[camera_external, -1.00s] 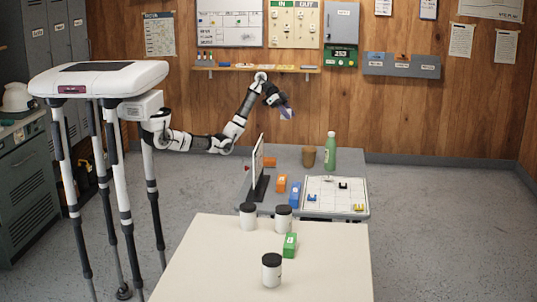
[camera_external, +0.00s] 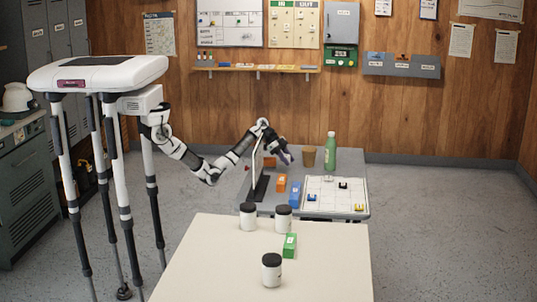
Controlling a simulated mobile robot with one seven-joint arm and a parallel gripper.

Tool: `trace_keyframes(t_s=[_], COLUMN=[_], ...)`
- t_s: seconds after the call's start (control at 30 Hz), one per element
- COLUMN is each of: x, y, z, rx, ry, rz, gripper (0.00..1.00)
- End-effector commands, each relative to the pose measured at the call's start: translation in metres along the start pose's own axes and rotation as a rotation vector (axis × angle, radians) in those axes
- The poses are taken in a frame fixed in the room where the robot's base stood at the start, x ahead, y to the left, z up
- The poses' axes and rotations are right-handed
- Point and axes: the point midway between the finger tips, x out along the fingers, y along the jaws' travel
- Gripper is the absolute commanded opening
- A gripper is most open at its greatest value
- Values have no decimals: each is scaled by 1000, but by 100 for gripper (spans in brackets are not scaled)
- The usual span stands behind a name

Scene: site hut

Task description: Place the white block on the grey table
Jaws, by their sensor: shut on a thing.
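The grey table (camera_external: 347,160) stands beyond the cream table, toward the wood wall. My gripper (camera_external: 286,155) is over its back left part, beside the upright white board, and points down to the right. It is shut on a small pale thing, which looks like the white block (camera_external: 289,159). The fingers hide much of it. It appears to be a little above the table top, but I cannot tell the exact gap.
The upright board (camera_external: 257,165) stands close left of my gripper. A brown cup (camera_external: 308,157) and green bottle (camera_external: 330,151) stand to the right. The cream table (camera_external: 210,262) holds jars and a green block.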

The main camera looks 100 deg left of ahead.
Motion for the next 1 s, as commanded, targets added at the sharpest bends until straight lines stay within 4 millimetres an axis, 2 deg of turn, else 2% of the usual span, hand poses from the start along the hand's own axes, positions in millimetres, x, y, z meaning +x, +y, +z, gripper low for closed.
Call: trace_keyframes(t_s=[0.27,0.53,0.9,0.93,1.0], x=[17,42,47,46,46], y=[0,0,0,0,0], z=[17,42,46,46,45], rx=[0,-1,0,0,0], ry=[0,0,1,1,1], rz=[0,1,-1,-1,-1], gripper=[8,8,8,39,48])
